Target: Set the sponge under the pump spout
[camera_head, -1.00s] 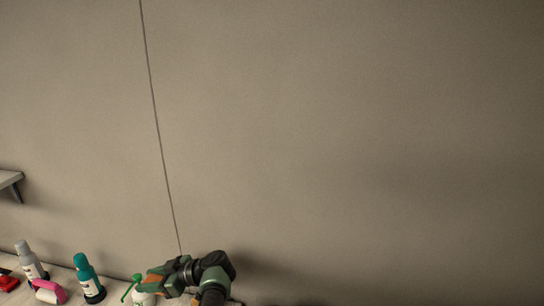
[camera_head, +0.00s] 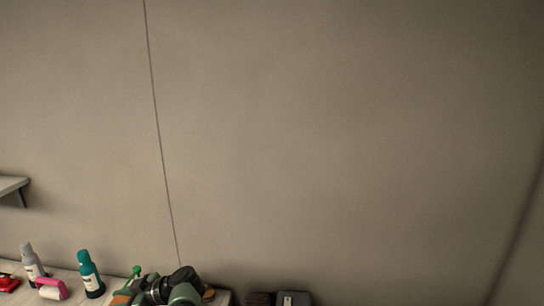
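The green pump head (camera_head: 136,271) shows at the bottom left, above the counter; its bottle is mostly hidden behind my arm. One arm, which appears to be my right, reaches in from the bottom edge, with its gripper (camera_head: 122,298) low beside the pump. The fingers are cut off or too small to tell whether they are open or hold anything. I cannot make out the sponge for certain; a small yellow-brown thing (camera_head: 208,294) shows just right of the arm. My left gripper is not in view.
A grey bottle (camera_head: 32,262), a teal bottle (camera_head: 90,272), a pink-and-white object (camera_head: 51,289) and a red object (camera_head: 8,283) stand on the counter (camera_head: 67,276) at left. Dark boxy things (camera_head: 293,299) show at the bottom edge. A shelf (camera_head: 12,186) juts from the left wall.

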